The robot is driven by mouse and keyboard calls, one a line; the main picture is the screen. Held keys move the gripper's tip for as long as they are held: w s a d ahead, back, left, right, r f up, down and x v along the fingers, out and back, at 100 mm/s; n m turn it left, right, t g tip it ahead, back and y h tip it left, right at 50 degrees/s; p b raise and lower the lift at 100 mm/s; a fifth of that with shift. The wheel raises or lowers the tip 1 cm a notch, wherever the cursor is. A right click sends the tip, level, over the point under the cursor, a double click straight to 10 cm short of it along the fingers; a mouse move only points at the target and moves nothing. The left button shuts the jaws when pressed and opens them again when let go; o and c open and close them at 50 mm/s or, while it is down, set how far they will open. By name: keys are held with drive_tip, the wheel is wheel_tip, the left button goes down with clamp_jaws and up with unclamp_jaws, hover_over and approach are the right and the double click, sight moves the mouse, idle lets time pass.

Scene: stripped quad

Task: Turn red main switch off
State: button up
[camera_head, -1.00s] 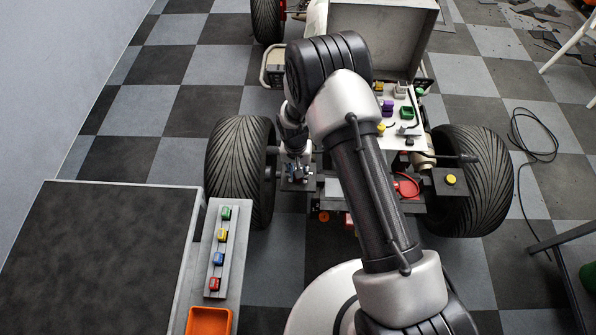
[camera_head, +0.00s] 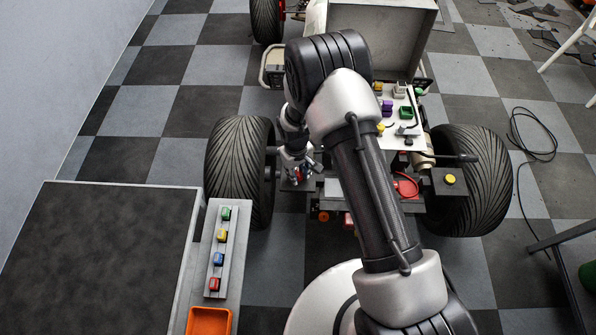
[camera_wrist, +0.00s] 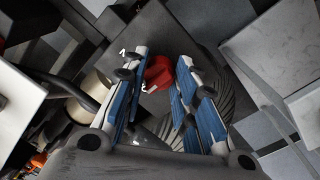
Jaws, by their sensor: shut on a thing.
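The red main switch (camera_wrist: 158,73) is a red handle on a dark plate in the wrist view. White marks stand on the plate beside it, one looking like a 1. My gripper (camera_wrist: 163,64) has its two blue-padded fingers on either side of the red handle and is shut on it. In the head view my gripper (camera_head: 299,174) is at the small dark plate between the left tyre and the middle of the vehicle. Only a little red shows there, and the fingers hide most of the switch.
A big tyre (camera_head: 240,170) stands close left of my gripper. A white panel with coloured blocks and a yellow button (camera_head: 450,180) lie to the right. A strip with several coloured buttons (camera_head: 217,250) and an orange tray (camera_head: 209,321) are at lower left.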

sight(297, 174)
idle(0.5)
drive_tip(key=o, duration=1)
drive_tip(key=shift+o, duration=0.2)
wheel_tip(297, 174, up, 12)
drive_tip(key=shift+s+a, duration=0.15)
drive_tip(key=shift+a, duration=0.1)
